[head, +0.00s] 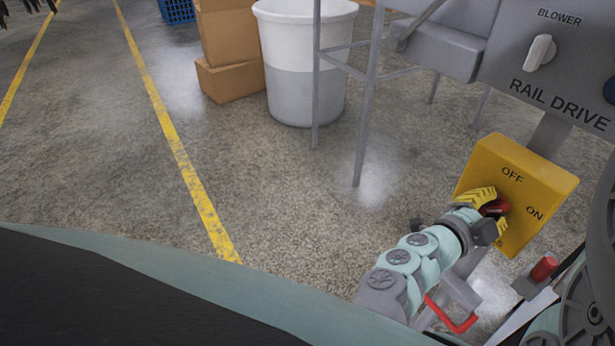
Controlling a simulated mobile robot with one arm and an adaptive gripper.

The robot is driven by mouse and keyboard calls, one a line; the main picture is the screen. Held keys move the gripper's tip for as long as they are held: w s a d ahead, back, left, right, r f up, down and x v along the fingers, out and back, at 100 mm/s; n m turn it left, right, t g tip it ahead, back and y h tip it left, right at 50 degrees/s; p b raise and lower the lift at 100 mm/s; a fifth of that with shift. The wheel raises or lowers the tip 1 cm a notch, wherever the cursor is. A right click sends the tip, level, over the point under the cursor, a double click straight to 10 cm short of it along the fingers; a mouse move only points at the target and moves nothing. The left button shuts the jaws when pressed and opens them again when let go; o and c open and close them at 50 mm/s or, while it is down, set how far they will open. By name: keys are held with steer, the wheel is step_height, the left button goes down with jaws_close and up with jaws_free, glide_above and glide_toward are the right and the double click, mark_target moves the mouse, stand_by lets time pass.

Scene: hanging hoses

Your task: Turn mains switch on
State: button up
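The mains switch is a yellow box (480,165) at the right, marked OFF at its upper part and ON at its right side. A lower label is mostly hidden by my gripper, with only an S showing. Its red knob (495,208) is partly covered, so I cannot tell exactly where it points. My gripper (494,211) is at the face of the box, with its yellow fingers apart on two sides of the red knob. I cannot tell whether they press on it.
A grey panel marked RAIL DRIVE (560,75) with a white BLOWER knob (540,52) is above the box. A red button (544,268) is below right. A grey metal stand (366,110), a white bin (305,85) and cardboard boxes (229,80) stand behind. Floor at left is clear.

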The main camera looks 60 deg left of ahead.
jaws_close()
steer(key=shift+s, duration=0.1)
steer(key=shift+a+f+m, duration=0.1)
steer(key=shift+f+m, duration=0.05)
steer(key=shift+m, duration=0.15)
steer(key=shift+f+m+b, duration=0.1)
steer(key=shift+m+b, duration=0.65)
steer(key=shift+m, duration=0.45)
steer(key=m+b, duration=0.2)
steer(key=m, duration=0.4)
steer(key=shift+o, duration=2.1)
jaws_free()
